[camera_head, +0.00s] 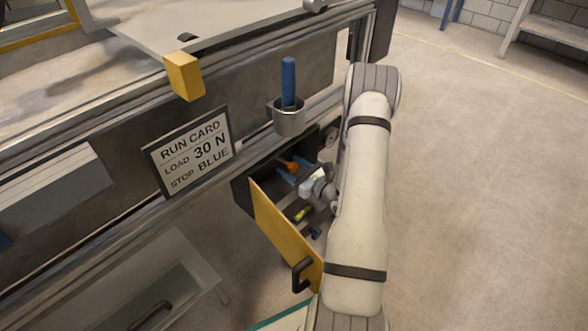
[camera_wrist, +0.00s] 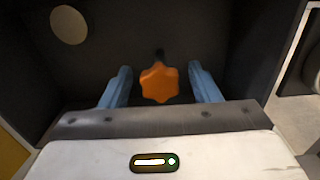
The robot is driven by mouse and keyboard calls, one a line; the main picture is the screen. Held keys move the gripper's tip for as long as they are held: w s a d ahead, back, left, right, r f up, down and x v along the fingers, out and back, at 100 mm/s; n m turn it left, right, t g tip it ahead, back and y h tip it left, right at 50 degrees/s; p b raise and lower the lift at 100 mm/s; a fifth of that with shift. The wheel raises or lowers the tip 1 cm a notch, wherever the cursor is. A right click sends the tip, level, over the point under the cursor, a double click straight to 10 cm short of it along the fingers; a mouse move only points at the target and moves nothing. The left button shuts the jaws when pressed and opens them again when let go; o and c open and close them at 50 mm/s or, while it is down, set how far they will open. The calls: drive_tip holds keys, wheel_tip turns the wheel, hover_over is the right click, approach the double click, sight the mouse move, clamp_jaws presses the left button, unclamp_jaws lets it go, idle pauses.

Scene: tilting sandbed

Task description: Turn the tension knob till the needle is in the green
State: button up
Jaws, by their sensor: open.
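The tension knob (camera_wrist: 160,83) is orange and lobed, on a dark shaft in front of a dark back wall in the wrist view. My gripper (camera_wrist: 160,71) is open, with one blue finger on each side of the knob. A gap shows between each finger and the knob, so they look apart. A plain pale disc (camera_wrist: 69,25) sits at upper left in the wrist view. No needle or green band can be made out.
The yellow-fronted compartment (camera_head: 272,228) is open, with its dark walls close around my gripper. A small yellow-green item (camera_head: 302,213) lies inside. A metal cup (camera_head: 289,120) holds a blue rod above. A run card (camera_head: 190,150) reads load 30 N, stop blue.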

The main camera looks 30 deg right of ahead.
drive_tip(key=shift+c, duration=0.3)
drive_tip(key=c, duration=0.9)
